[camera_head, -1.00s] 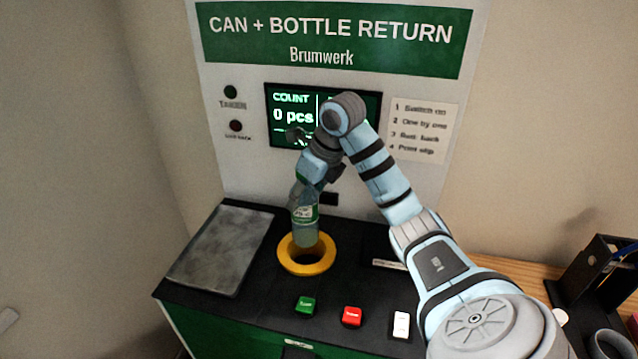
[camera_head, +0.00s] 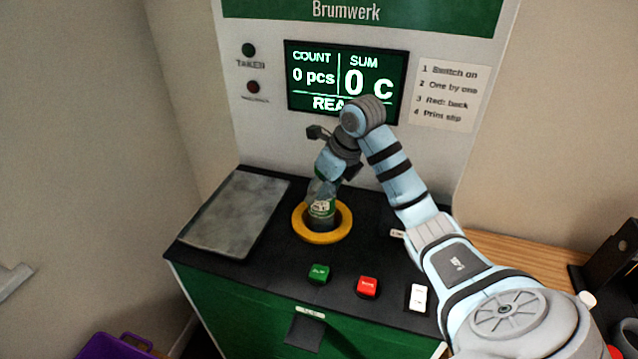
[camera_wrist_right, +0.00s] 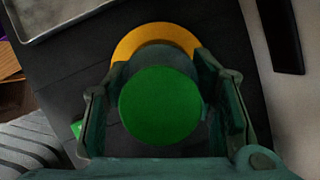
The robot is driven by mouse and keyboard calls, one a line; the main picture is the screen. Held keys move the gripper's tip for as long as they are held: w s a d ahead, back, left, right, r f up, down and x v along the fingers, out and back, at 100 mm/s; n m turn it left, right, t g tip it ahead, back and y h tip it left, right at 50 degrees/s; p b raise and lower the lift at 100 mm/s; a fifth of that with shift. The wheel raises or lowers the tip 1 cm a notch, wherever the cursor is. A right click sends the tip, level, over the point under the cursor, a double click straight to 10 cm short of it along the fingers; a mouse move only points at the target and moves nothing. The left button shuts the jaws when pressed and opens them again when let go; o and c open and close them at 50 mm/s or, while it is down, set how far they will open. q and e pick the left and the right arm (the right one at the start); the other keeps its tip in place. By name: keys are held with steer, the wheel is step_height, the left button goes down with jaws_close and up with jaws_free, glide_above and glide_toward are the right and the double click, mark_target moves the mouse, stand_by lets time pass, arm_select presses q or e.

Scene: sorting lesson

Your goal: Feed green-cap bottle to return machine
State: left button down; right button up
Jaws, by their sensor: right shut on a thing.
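The bottle (camera_head: 321,208) is upright, with its lower part inside the yellow ring (camera_head: 298,226) around the machine's opening. My right gripper (camera_head: 325,187) is shut on the bottle's upper part. In the right wrist view, the green cap (camera_wrist_right: 160,106) shows from above between the two fingers of my right gripper (camera_wrist_right: 163,108), and the yellow ring (camera_wrist_right: 150,36) lies below it. The return machine (camera_head: 260,290) has a lit screen (camera_head: 312,75) reading 0 pcs and 0 c, partly covered by my right arm. My left gripper is not in view.
A grey metal tray (camera_head: 233,213) lies left of the ring. A green button (camera_head: 318,274), a red button (camera_head: 368,287) and a white switch (camera_head: 417,298) sit in front. A purple crate (camera_head: 112,346) stands low at the left. Dark items stand at the right edge.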

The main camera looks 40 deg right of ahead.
steer(key=shift+f, duration=0.5)
steer(key=o, duration=1)
